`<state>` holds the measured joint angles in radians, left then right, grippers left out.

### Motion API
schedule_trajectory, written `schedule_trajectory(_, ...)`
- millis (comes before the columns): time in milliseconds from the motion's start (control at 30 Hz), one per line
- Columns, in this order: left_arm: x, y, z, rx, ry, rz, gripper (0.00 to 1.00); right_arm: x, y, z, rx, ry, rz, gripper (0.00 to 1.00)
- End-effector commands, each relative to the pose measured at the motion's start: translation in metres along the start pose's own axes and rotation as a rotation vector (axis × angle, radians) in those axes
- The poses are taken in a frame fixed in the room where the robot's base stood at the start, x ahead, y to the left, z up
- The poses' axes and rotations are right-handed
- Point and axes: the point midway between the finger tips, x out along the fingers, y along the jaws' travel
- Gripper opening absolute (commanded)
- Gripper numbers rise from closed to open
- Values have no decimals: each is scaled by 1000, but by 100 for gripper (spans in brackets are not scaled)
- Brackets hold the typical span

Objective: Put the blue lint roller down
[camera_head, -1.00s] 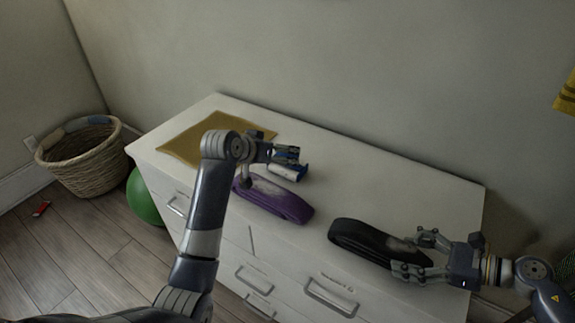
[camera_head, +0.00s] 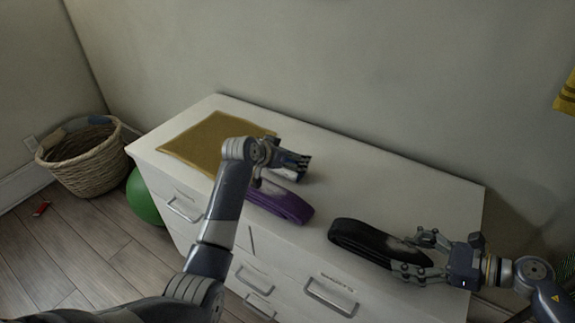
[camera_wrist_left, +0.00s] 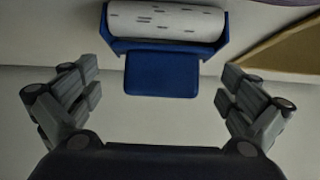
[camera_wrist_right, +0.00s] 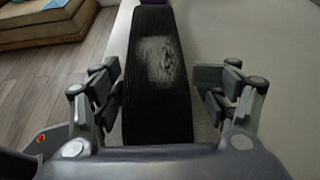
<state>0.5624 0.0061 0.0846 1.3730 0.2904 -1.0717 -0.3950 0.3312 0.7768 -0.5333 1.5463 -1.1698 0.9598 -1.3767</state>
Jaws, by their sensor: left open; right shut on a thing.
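The blue lint roller (camera_wrist_left: 163,75) shows in the left wrist view, with a white, dark-flecked roll and a short blue handle part towards my gripper. It appears to lie on the white dresser top (camera_head: 400,185). My left gripper (camera_head: 288,163) is open, its fingers on either side of the handle and apart from it. In the head view this gripper mostly hides the roller. My right gripper (camera_head: 412,257) is shut on a looped black band (camera_head: 365,243) at the dresser's right front. The band also runs between the fingers in the right wrist view (camera_wrist_right: 157,90).
A looped purple band (camera_head: 285,205) lies just in front of my left gripper. A mustard cloth (camera_head: 205,142) covers the dresser's left end. The back right of the top is clear. A wicker basket (camera_head: 85,165) and a green ball (camera_head: 145,197) are on the floor at left.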

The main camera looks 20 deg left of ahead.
Motion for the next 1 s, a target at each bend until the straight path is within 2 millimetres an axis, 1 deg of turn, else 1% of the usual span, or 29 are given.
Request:
schedule_trajectory(167, 21, -1, -6, -2, 1, 2, 100, 0, 0, 2, -1, -3, -1, 33)
schedule_trajectory(333, 38, -2, -5, -1, 0, 2, 100, 0, 0, 1, -1, -3, -1, 33)
schedule_trajectory(500, 45, -2, -6, -1, 2, 0, 100, 0, 0, 2, -1, -3, -1, 33)
schedule_trajectory(733, 46, -2, -5, 0, 1, 0, 100, 0, 0, 2, -1, -3, -1, 33)
schedule_trajectory(767, 46, -2, -5, 0, 1, 0, 93, 0, 0, 2, -1, -3, -1, 33)
schedule_trajectory(800, 46, -2, -5, 0, 1, 0, 84, 0, 0, 2, -1, -3, -1, 33)
schedule_trajectory(900, 46, -2, -5, 0, 1, 0, 65, 0, 0, 2, -1, -3, -1, 33)
schedule_trajectory(967, 46, -2, -5, 0, 1, 1, 65, 0, 0, 2, -1, -3, -1, 33)
schedule_trajectory(1000, 45, -2, -6, 0, 2, 0, 61, 0, 0, 2, -1, -3, -1, 33)
